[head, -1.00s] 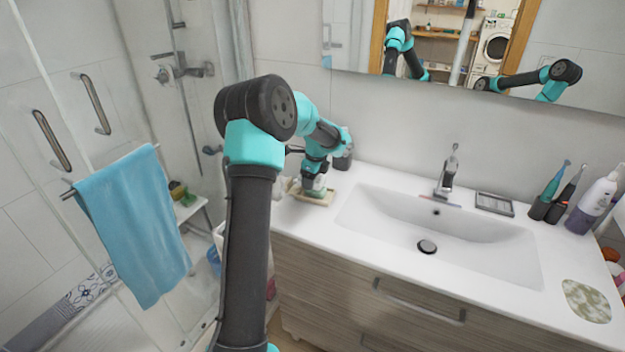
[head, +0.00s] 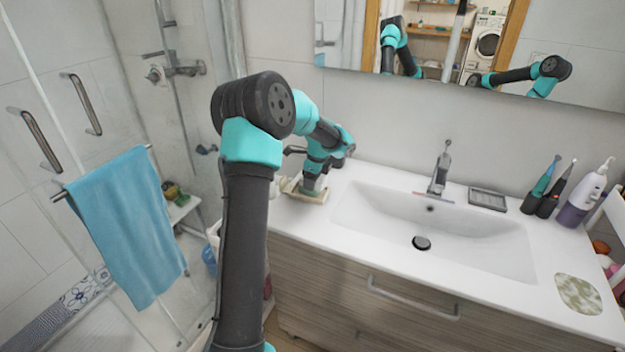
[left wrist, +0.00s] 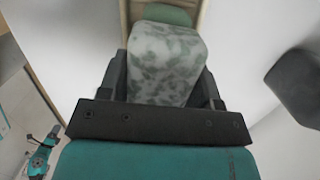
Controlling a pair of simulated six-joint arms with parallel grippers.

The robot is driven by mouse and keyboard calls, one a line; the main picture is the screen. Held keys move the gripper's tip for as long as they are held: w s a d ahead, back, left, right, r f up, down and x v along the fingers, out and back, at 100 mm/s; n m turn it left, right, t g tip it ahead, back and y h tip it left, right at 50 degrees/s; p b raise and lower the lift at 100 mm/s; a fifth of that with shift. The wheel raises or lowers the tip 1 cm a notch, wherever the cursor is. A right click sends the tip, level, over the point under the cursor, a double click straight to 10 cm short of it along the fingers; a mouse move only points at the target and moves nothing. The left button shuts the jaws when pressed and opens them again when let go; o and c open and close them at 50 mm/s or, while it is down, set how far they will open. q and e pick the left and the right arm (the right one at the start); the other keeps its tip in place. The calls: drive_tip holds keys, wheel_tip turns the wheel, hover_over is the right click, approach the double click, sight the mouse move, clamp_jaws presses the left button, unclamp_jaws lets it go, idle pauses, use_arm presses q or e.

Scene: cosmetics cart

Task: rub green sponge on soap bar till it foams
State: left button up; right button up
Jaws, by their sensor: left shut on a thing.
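My left gripper (head: 313,185) is shut on the green sponge (left wrist: 165,62). In the left wrist view the sponge shows a mottled white and pale green face, like foam over green. Just beyond it lies a plain green soap bar (left wrist: 168,15), partly hidden by the sponge. The soap is in a beige soap dish (head: 318,200) at the left end of the counter; its edge also shows in the left wrist view (left wrist: 203,12). The sponge is over the dish; whether it touches the soap I cannot tell. My right gripper is out of view.
The sink basin (head: 470,232) with its tap (head: 440,170) is right of the dish. A dark cup (left wrist: 296,82) stands close to the gripper. A grey tray (head: 487,199), toothbrushes and a pump bottle (head: 582,195) are farther right. A blue towel (head: 128,225) hangs left.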

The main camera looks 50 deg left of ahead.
use_arm(q)
drive_tip(key=shift+a, duration=0.1)
drive_tip(key=shift+s+a+f, duration=0.1)
drive_tip(key=shift+s+a, duration=0.2)
drive_tip(key=shift+a, duration=0.3)
drive_tip(key=shift+s+a, duration=0.3)
drive_tip(key=shift+a, duration=0.3)
drive_tip(key=shift+w+d, duration=0.3)
drive_tip(key=shift+d, duration=0.4)
drive_tip(key=shift+w+d, duration=0.25)
drive_tip(key=shift+d, duration=0.4)
drive_tip(key=shift+r, duration=3.65)
drive_tip(key=shift+d+f, duration=0.1)
